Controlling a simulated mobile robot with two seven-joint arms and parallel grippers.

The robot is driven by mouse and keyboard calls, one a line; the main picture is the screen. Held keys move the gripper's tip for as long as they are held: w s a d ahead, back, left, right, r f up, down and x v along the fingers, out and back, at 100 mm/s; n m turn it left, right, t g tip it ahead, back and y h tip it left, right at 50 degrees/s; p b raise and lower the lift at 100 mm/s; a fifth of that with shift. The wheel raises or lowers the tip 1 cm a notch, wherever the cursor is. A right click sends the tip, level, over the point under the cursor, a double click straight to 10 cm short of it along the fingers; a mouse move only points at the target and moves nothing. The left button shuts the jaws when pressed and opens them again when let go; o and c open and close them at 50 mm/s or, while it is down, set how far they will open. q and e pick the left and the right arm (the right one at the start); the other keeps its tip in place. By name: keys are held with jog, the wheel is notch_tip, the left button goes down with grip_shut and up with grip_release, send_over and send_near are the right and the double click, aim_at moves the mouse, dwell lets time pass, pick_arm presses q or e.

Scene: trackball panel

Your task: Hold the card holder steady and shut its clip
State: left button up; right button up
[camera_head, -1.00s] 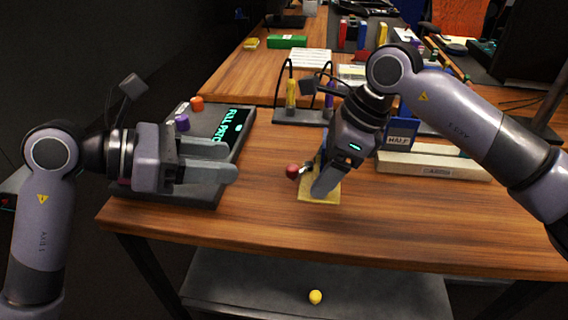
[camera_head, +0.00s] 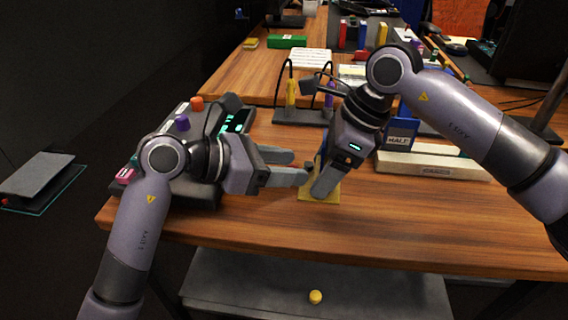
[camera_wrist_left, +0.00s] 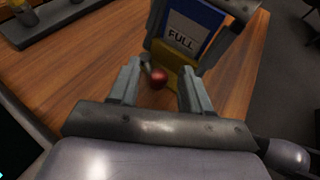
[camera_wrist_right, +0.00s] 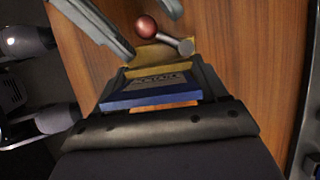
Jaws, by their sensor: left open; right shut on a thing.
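The card holder is yellow, with a base (camera_head: 318,197) on the table and a blue card marked FULL (camera_wrist_left: 190,27) in it. Its metal clip lever (camera_wrist_right: 187,46) ends in a red knob (camera_wrist_left: 158,77) and stands out from the holder. My right gripper (camera_head: 322,178) is shut on the card holder from above. My left gripper (camera_head: 298,167) is open, its fingers pointing at the holder. The red knob lies between the left fingertips in both wrist views, with gaps visible beside it. In the head view the left fingers hide the knob.
A dark control panel (camera_head: 195,192) with coloured knobs lies under my left arm. A cream block (camera_head: 430,165) with a blue HALF card (camera_head: 400,138) stands behind on the right. A dark rack (camera_head: 300,117) with looped cables is behind the holder. The front table strip is clear.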

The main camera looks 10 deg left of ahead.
pick_arm(q)
grip_shut()
jog(key=shift+s+d+n+t+y, duration=0.2)
jog(key=shift+d+n+t+y, duration=0.1)
jog(key=shift+n+t+y, duration=0.3)
jog(key=shift+s+d+n+t+y, duration=0.25)
jog(key=shift+n+t+y, duration=0.15)
jog(key=shift+n+t, duration=0.35)
grip_release()
